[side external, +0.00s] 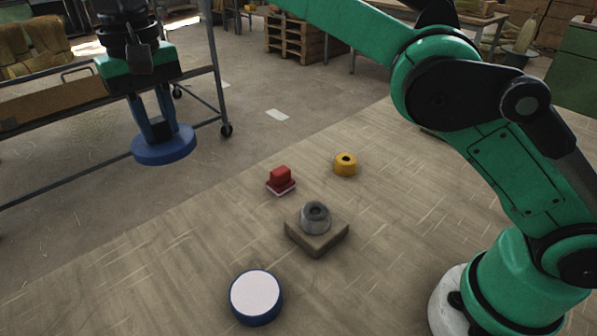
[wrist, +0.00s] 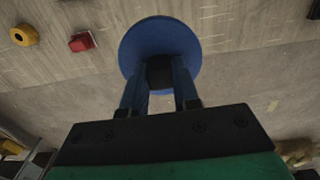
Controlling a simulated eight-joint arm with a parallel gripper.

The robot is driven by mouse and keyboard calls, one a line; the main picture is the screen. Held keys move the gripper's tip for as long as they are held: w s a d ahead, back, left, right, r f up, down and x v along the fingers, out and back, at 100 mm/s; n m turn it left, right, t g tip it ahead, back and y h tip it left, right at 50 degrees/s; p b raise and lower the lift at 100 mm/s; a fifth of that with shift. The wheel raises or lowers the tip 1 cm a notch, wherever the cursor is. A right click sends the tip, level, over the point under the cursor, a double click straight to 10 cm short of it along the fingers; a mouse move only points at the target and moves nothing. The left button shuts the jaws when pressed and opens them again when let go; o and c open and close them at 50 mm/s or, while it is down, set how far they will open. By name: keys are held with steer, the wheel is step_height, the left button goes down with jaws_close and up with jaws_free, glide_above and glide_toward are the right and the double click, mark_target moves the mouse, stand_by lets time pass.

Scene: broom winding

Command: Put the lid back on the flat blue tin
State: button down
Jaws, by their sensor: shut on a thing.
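My gripper (side external: 157,132) is shut on the blue lid (side external: 165,149), a flat round disc, and holds it in the air at the upper left of the side view. In the wrist view the lid (wrist: 160,38) lies at the ends of my gripper's fingers (wrist: 160,78), which close on a dark part at its middle. The flat blue tin (side external: 255,297) stands on the table at the front, with a white top face and a blue side. The lid is well apart from the tin. I do not see the tin in the wrist view.
A grey ring-shaped piece (side external: 315,217) sits on a square brown block (side external: 317,239) behind the tin. A red block (side external: 280,178) and a yellow ring-shaped piece (side external: 345,164) stand farther back. The table (side external: 150,260) is bare left of the tin. A metal-framed cart (side external: 215,95) stands beyond.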

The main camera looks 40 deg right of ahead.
steer(key=shift+s+a+f, duration=0.1)
steer(key=shift+s+a, duration=0.25)
steer(key=shift+s, duration=0.05)
steer(key=s+d+f, duration=0.2)
steer(key=s+f, duration=0.8)
steer(key=s, duration=0.4)
steer(key=shift+s+a+f, duration=0.1)
steer(key=shift+f, duration=1.4)
steer(key=shift+s+a+f, duration=0.1)
steer(key=shift+f, duration=1.35)
steer(key=shift+f, duration=0.2)
steer(key=shift+c, duration=0.5)
jaws_free()
steer(key=shift+r, duration=0.15)
